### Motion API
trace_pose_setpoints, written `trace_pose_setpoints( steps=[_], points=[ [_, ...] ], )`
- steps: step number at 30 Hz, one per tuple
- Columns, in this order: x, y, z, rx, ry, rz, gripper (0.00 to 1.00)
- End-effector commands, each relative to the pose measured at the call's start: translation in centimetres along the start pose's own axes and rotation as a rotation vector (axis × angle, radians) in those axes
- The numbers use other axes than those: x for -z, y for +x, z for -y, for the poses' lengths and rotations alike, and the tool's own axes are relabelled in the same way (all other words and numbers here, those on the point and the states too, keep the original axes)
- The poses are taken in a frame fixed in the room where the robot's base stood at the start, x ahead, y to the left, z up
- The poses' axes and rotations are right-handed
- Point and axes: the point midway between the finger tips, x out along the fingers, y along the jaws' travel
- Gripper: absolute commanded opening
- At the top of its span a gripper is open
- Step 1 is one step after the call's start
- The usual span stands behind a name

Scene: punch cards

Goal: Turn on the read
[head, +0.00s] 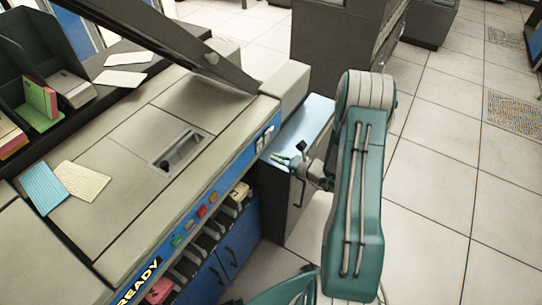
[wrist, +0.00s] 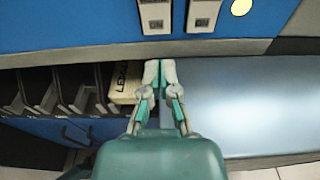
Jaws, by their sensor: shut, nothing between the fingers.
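A beige machine (head: 135,118) with a blue front panel (head: 215,182) fills the left of the head view. Two pale switches (head: 265,137) sit at the panel's right end. In the wrist view they show at the top edge as a left switch (wrist: 155,14) and a right switch (wrist: 203,14), partly cut off; I cannot read any label on them. My gripper (wrist: 160,68) is shut and empty, its fingertips below the switches and apart from them in the picture. In the head view my gripper (head: 284,158) is right of the panel, over a grey-blue surface.
Coloured buttons (head: 201,211) and a READY sign (head: 138,281) lie further left on the panel. Card slots (wrist: 55,90) and a labelled cream box (wrist: 124,82) are below it. A grey-blue cabinet top (wrist: 255,105) extends right. Cards (head: 82,181) lie on the machine.

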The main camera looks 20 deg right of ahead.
Motion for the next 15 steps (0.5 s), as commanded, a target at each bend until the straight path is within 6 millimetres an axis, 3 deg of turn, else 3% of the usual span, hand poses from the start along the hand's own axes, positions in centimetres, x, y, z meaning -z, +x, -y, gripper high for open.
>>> trace_pose_setpoints(
  steps=[9, 15],
  points=[
    [1.9, -6.7, 0.1, 0.005, 0.002, 0.000, 0.00],
    [2.6, -8.9, 0.0, 0.002, 0.002, 0.000, 0.00]
  ],
)
